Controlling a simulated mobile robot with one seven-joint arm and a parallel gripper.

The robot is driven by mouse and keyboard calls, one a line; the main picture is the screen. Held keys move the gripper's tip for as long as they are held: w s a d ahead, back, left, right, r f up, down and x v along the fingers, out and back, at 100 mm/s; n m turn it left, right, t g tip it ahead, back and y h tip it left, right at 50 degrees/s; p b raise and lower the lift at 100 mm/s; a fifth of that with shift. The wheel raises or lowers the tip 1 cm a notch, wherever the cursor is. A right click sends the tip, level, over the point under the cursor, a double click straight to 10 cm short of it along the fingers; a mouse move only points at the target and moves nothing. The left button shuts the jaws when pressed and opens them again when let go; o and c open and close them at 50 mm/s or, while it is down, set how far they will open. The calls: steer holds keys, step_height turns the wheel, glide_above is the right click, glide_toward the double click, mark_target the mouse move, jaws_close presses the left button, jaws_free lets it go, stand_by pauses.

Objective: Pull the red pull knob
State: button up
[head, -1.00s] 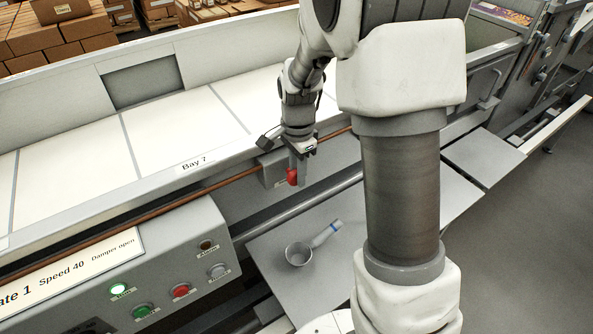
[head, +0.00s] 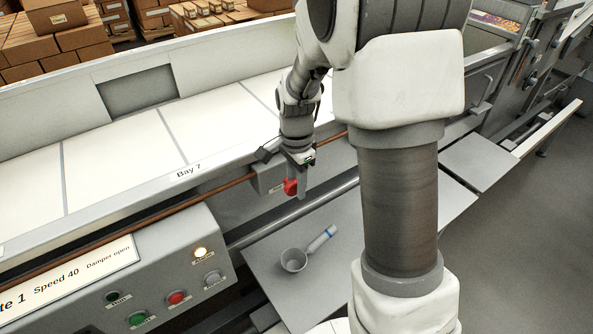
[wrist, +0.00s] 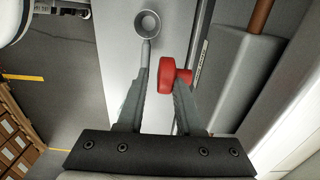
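The red pull knob (wrist: 167,78) shows in the wrist view between my two fingers, its round head facing left and its short stem running right toward the grey housing. My gripper (wrist: 161,85) has its fingers apart. The right finger overlaps the stem side behind the head. The left finger is on the head's front side, with a narrow gap visible. In the head view the knob (head: 290,187) sits beside my gripper (head: 299,183), in front of a small grey box (head: 266,178) on the machine's side. The far finger contact is partly hidden.
A grey shelf (head: 330,285) below the knob carries a scoop (head: 294,260). A copper-coloured pipe (head: 215,193) and grey rail run alongside.

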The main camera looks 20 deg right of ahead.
step_height(320, 180, up, 17)
steer(key=p, duration=0.2)
steer(key=shift+r+p, duration=0.15)
steer(key=shift+p, duration=0.25)
steer(key=s+r+n+t+p, duration=0.1)
steer(key=s+r+n+t, duration=0.1)
steer(key=s+n, duration=0.5)
steer(key=s+r+n+t+p, duration=0.1)
steer(key=s+r+n+t, duration=0.2)
steer(key=s, duration=0.9)
step_height(320, 180, up, 2)
steer(key=n, duration=0.4)
steer(key=shift+a+r+t+p, duration=0.15)
steer(key=shift+a+t+p, duration=0.15)
steer(key=shift+a+p, duration=0.1)
